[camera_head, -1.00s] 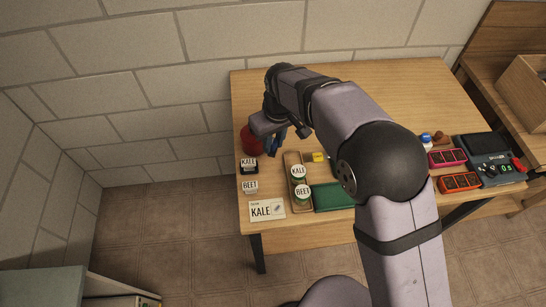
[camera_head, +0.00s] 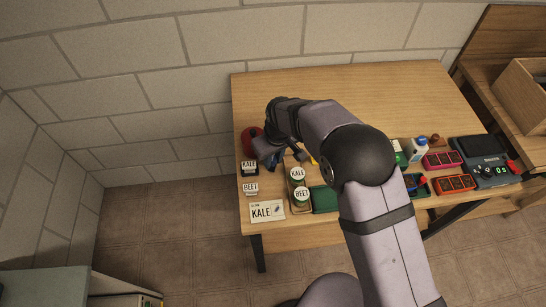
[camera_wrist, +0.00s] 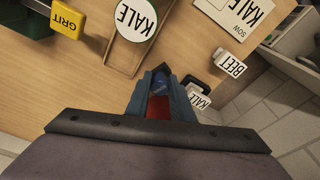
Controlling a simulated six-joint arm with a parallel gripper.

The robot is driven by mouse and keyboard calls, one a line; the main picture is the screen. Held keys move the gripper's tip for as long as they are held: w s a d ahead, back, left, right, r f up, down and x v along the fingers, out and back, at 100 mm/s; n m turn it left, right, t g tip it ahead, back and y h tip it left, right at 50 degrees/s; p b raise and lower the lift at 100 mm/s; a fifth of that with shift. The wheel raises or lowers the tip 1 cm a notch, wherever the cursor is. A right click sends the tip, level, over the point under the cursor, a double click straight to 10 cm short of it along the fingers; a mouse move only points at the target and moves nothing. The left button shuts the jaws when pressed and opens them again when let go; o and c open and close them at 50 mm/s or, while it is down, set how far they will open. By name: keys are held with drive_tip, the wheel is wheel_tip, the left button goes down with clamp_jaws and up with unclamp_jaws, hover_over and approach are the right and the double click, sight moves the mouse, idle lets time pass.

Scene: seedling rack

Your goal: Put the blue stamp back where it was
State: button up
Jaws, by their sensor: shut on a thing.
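My gripper (camera_head: 271,163) is low over the left part of the table, by the black-framed KALE block (camera_head: 249,167). In the wrist view my gripper (camera_wrist: 160,72) is shut on a small blue thing, which I take to be the blue stamp (camera_wrist: 160,86). Most of it is hidden between the fingers, and I cannot tell whether it touches the table. A red thing (camera_wrist: 158,106) shows behind it between the fingers. A red rounded object (camera_head: 249,134) stands just behind my gripper in the head view.
A BEET block (camera_head: 251,188) and a KALE card (camera_head: 267,211) lie near the front left. A wooden tray (camera_wrist: 120,62) holds round KALE and BEET lids. A yellow GRIT block (camera_wrist: 66,20) is beyond it. Colored trays (camera_head: 455,183) and a dark device (camera_head: 485,160) stand at the right.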

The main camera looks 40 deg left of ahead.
drive_tip(key=shift+f, duration=0.1)
drive_tip(key=shift+f, duration=0.15)
drive_tip(key=o, duration=0.8)
drive_tip(key=shift+o, duration=0.2)
